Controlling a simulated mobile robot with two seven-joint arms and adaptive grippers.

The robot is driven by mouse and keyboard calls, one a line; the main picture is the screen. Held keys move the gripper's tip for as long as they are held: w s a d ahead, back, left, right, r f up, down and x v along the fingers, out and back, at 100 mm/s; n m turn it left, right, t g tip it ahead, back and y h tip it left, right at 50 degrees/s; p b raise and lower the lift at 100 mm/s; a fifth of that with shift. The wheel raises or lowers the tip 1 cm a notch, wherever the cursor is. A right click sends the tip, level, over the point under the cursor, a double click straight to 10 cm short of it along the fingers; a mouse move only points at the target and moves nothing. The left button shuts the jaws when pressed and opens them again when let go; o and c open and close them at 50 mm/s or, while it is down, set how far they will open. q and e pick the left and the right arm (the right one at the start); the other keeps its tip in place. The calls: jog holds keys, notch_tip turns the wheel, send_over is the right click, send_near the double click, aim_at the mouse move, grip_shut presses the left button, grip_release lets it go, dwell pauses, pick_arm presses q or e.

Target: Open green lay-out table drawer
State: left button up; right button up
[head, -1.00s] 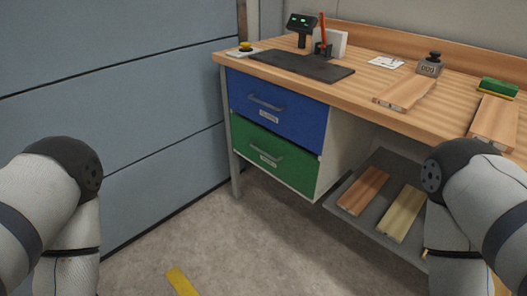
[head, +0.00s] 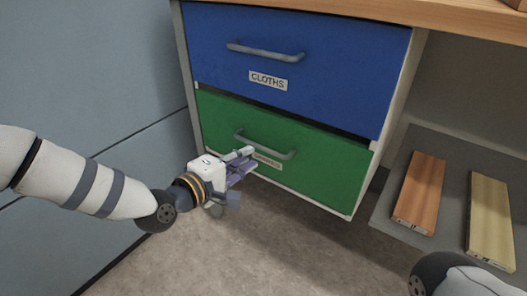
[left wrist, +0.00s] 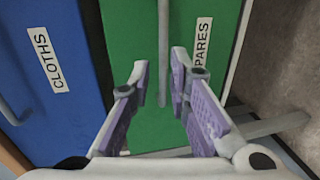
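The green drawer (head: 318,172) sits below the blue drawer in the cabinet under the table and looks closed. Its grey bar handle (head: 268,147) runs across the front, above a label partly hidden by my gripper. My left gripper (head: 246,164) is at the drawer front, just below the left part of the handle. In the left wrist view the handle (left wrist: 163,55) stands between the two open purple-padded fingers, with space on both sides. My right gripper is out of view.
The blue drawer (head: 300,62), labelled "CLOTHS", is closed above. A grey lower shelf (head: 449,190) at the right carries a reddish plank (head: 420,192) and a pale plank (head: 490,215). A blue-grey wall (head: 80,80) stands at the left. The floor before the drawers is clear.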

aim_at(262, 149)
pick_arm(q)
jog(key=x, duration=0.2)
jog(key=b+x, duration=0.1)
jog(key=x, duration=0.2)
jog(key=b+x, duration=0.1)
jog(key=x, duration=0.2)
jog(key=shift+f, duration=0.3)
jog(key=shift+r, duration=0.15)
grip_shut()
